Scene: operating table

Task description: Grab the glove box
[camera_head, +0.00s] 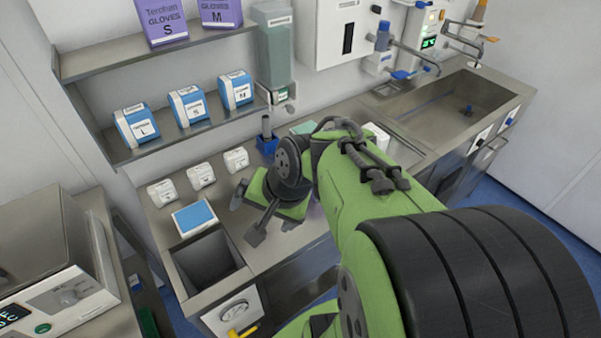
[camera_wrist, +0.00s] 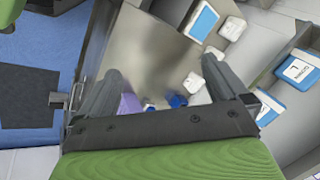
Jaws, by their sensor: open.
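Two purple glove boxes stand on the upper shelf in the head view, one marked S (camera_head: 162,20) and one marked M (camera_head: 221,12). A purple object (camera_wrist: 130,104) shows in the wrist view beside the left finger, partly hidden by my gripper; I cannot tell whether it is a glove box. A little purple also shows beside my arm over the counter in the head view. My gripper (camera_head: 248,214) is over the counter, well below the upper shelf. Its fingers are spread in the wrist view (camera_wrist: 163,68), with no object clearly held between them.
Blue-white boxes (camera_head: 188,105) stand on the lower shelf. Small white boxes (camera_head: 200,176) and a blue-topped box (camera_head: 194,217) sit on the counter (camera_head: 262,250) beside a square bin opening (camera_head: 208,262). A sink (camera_head: 455,105) is at right. Part of the counter is bare.

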